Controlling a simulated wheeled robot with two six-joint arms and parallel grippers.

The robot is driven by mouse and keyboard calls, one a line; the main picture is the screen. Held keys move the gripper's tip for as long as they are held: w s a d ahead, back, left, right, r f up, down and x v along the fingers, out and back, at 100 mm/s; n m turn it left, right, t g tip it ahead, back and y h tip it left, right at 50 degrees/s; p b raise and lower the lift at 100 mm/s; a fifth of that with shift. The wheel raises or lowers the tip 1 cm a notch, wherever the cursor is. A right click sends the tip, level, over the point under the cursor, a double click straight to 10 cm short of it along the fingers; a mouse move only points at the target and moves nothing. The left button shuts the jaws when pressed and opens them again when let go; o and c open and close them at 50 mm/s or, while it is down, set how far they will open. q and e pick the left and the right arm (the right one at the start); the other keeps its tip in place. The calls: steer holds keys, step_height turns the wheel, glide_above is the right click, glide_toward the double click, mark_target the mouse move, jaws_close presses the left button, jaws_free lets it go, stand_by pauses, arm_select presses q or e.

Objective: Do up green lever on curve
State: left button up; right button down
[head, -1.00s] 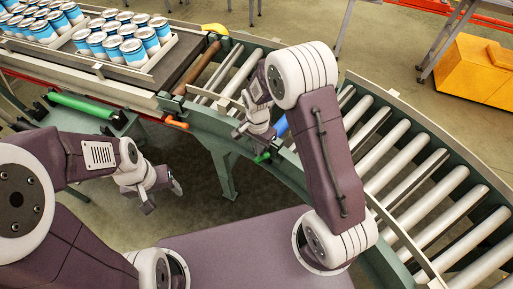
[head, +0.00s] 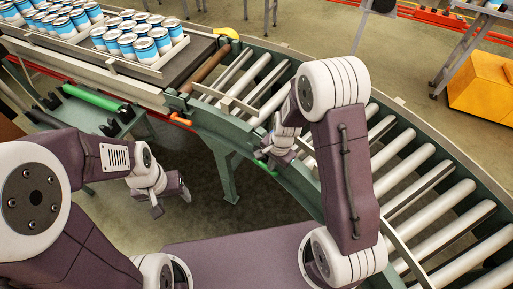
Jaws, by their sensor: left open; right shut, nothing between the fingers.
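The curve (head: 427,212) is a bend of grey rollers in a green frame. The green lever (head: 266,168) is on its inner side; only a small piece shows below my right gripper. My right gripper (head: 270,157) is shut and empty, right at the lever; whether they touch I cannot tell. The arm hides part of the curve's inner rail. My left gripper (head: 172,198) is open and empty, over the floor left of the curve and well away from the lever.
An orange lever (head: 180,119) sits at the curve's left end. A belt conveyor with trays of blue-and-white cans (head: 152,42) joins there. A green roller (head: 95,98) lies on a lower stand at left. A yellow box (head: 482,80) stands beyond the curve.

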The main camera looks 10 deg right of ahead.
steer(key=shift+s+d+f, duration=0.25)
steer(key=shift+s+f, duration=0.05)
steer(key=shift+f, duration=0.3)
arm_select(q)
steer(key=shift+s+d+f, duration=0.2)
steer(key=shift+s+f, duration=0.05)
steer(key=shift+s, duration=0.15)
arm_select(e)
steer(key=shift+s+f, duration=0.1)
steer(key=shift+s, duration=0.05)
arm_select(q)
steer(key=shift+b, duration=0.3)
arm_select(e)
steer(key=shift+s+f, duration=0.25)
steer(key=shift+s, duration=0.05)
steer(key=shift+r, duration=0.15)
steer(key=r+p, duration=0.5)
steer(key=shift+w+d+r, duration=0.15)
steer(key=shift+w, duration=0.2)
arm_select(q)
steer(key=r, duration=0.1)
steer(key=r+b, duration=0.1)
steer(key=a+r+b, duration=0.1)
steer(key=shift+s, duration=0.4)
arm_select(e)
steer(key=s+d+r, duration=0.4)
steer(key=s+d, duration=0.1)
steer(key=s, duration=0.1)
steer(key=shift+s, duration=0.4)
